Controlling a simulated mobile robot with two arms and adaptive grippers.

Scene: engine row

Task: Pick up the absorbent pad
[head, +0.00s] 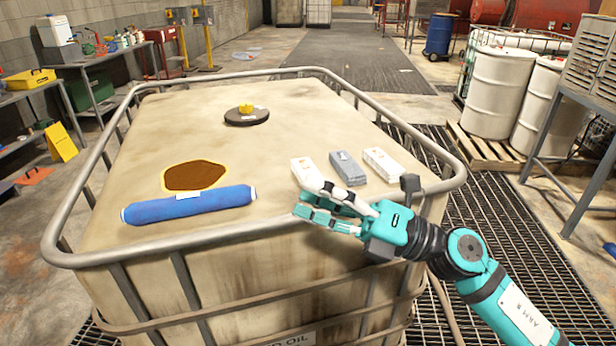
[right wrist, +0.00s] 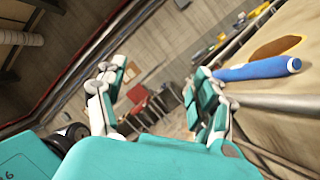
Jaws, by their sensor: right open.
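Three small flat packs lie in a row on the tank top: a white pack (head: 305,172), a grey pack (head: 347,168) and another white pack (head: 384,164). Their labels are too small to read, so I cannot tell which is the absorbent pad. My right gripper (head: 308,204) is open and empty in the head view, just in front of the left white pack at the tank's near edge. The right wrist view shows its spread fingers (right wrist: 157,88) with nothing between them. My left gripper is not in view.
A blue sock-like roll (head: 190,204) lies beside a brown spill (head: 194,175) on the tank. A dark lid with a yellow cap (head: 247,113) stands farther back. A raised metal rail (head: 140,258) rings the tank top. White drums (head: 497,90) stand at the right.

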